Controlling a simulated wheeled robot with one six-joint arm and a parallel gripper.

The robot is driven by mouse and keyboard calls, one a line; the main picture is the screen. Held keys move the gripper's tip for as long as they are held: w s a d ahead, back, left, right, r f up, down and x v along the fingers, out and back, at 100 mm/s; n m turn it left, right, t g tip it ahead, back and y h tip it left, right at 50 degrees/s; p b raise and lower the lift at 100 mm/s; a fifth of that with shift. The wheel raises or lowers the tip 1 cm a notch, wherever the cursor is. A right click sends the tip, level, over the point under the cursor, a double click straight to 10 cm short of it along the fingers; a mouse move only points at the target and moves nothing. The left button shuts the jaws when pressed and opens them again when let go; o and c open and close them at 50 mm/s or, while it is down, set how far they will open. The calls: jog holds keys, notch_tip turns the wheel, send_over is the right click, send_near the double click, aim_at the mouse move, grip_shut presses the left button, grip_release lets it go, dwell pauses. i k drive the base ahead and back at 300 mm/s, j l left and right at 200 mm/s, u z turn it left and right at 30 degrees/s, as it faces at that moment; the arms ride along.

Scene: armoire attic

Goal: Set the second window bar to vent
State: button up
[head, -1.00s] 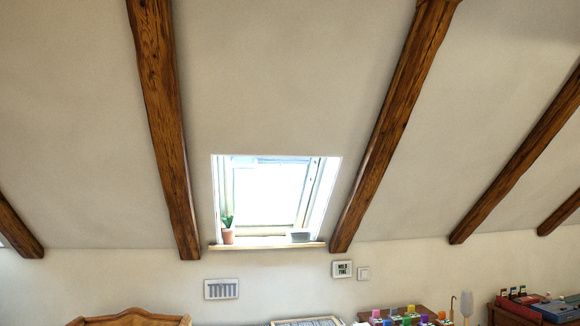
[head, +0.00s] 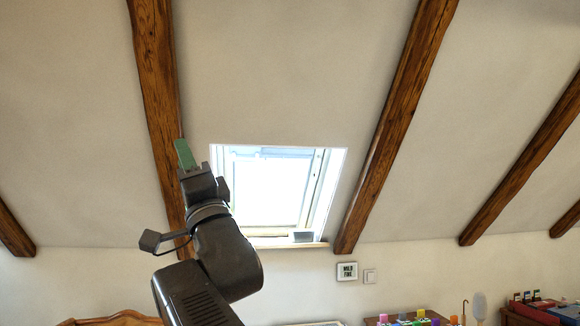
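One roof window (head: 275,190) shows in the slanted ceiling between two beams, very bright with glare. A pale strip (head: 265,153) runs along the top of its sash; I cannot tell for certain whether it is the bar or how it is set. My gripper (head: 193,167) is raised left of the window, in front of the left beam, and looks apart from the window. A green piece (head: 185,154) shows at its end. I cannot tell whether this is a finger pad or something held, nor how far the fingers are apart.
Wooden beams (head: 405,120) run down the ceiling on both sides of the window. A grey box (head: 303,236) stands on the sill. Below are a small sign (head: 347,271), a wall switch (head: 370,276) and several small coloured items along the bottom right.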

aim_at(256, 151)
jog(key=i+j, duration=0.15)
jog(key=i, duration=2.55)
jog(key=l+z, duration=0.05)
jog(key=l, duration=0.1)
